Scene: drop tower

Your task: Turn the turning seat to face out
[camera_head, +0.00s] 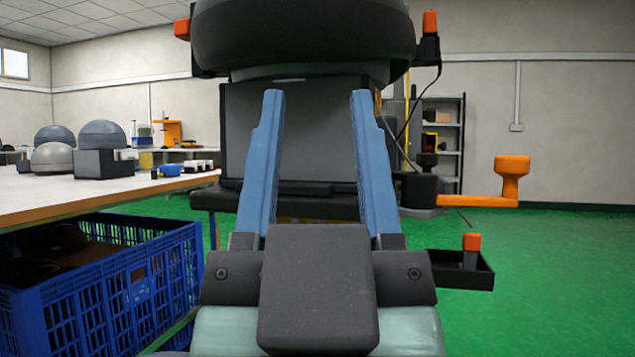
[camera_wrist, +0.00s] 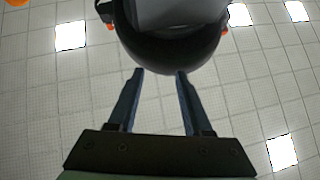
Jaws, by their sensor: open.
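My gripper (camera_head: 317,95) points up and away, its two blue fingers apart with nothing between them. Beyond the fingers stands a grey upright panel with a dark ledge (camera_head: 318,187) below it. This may be the turning seat, but I cannot tell which way it faces. My fingers partly cover its sides. A large dark rounded body (camera_head: 300,35) hangs above it with orange-tipped parts at both sides. In the wrist view a dark rounded body (camera_wrist: 170,55) is just past my open fingertips (camera_wrist: 160,71); contact cannot be told.
A table (camera_head: 60,200) with domes, boxes and small parts stands at left, with a blue crate (camera_head: 120,285) below its edge. At right are an orange handle (camera_head: 510,178) and a small black tray (camera_head: 480,280). Green floor is open at far right.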

